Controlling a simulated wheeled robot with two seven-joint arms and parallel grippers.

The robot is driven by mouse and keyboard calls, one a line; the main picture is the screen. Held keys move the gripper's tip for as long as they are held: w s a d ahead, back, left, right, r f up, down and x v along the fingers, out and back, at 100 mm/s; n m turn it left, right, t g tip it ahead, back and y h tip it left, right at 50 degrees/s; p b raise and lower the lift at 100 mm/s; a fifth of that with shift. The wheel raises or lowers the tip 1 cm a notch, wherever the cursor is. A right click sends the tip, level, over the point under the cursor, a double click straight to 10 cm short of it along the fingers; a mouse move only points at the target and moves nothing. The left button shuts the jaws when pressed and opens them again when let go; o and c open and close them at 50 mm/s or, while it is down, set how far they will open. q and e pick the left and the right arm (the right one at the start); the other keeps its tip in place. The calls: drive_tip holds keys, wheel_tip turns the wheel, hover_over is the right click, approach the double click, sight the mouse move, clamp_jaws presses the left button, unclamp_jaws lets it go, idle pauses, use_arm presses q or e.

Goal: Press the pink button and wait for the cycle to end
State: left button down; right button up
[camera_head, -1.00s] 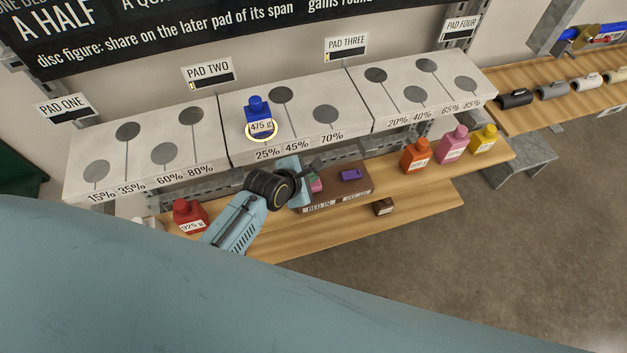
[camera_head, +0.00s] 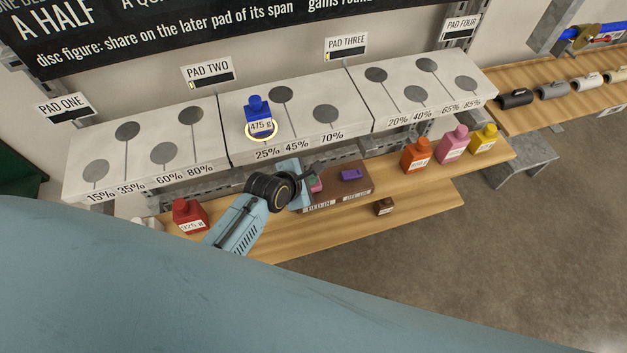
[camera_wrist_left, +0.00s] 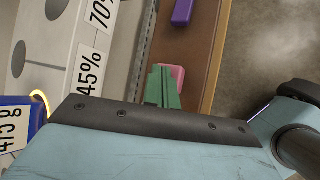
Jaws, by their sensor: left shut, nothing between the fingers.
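The pink button (camera_head: 316,186) is on a brown panel (camera_head: 335,198) on the wooden shelf. In the left wrist view the pink button (camera_wrist_left: 178,74) shows partly behind my green fingertips. My left gripper (camera_head: 312,178) is shut and empty, with its fingertips at the pink button; I cannot tell whether they press it. The shut fingers also show in the left wrist view (camera_wrist_left: 163,82). A purple button (camera_head: 351,174) is on the same panel, to the right. My right gripper is not in view.
A blue bottle (camera_head: 257,107) marked 475 g stands on the pale pad block, a glowing yellow ring at its base. A red bottle (camera_head: 188,214) is left on the shelf; orange (camera_head: 416,155), pink (camera_head: 453,144) and yellow (camera_head: 484,139) bottles are right. A small brown block (camera_head: 384,207) lies in front.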

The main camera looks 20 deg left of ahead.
use_arm(q)
drive_tip(key=shift+f, duration=0.4)
idle(0.3)
drive_tip(key=shift+r, duration=0.1)
drive_tip(key=shift+r+p, duration=0.95)
drive_tip(key=shift+p, duration=0.15)
wheel_tip(320, 180, up, 3)
drive_tip(key=p, duration=0.3)
drive_tip(key=shift+f, duration=0.2)
drive_tip(key=shift+r, duration=1.2)
idle(2.3)
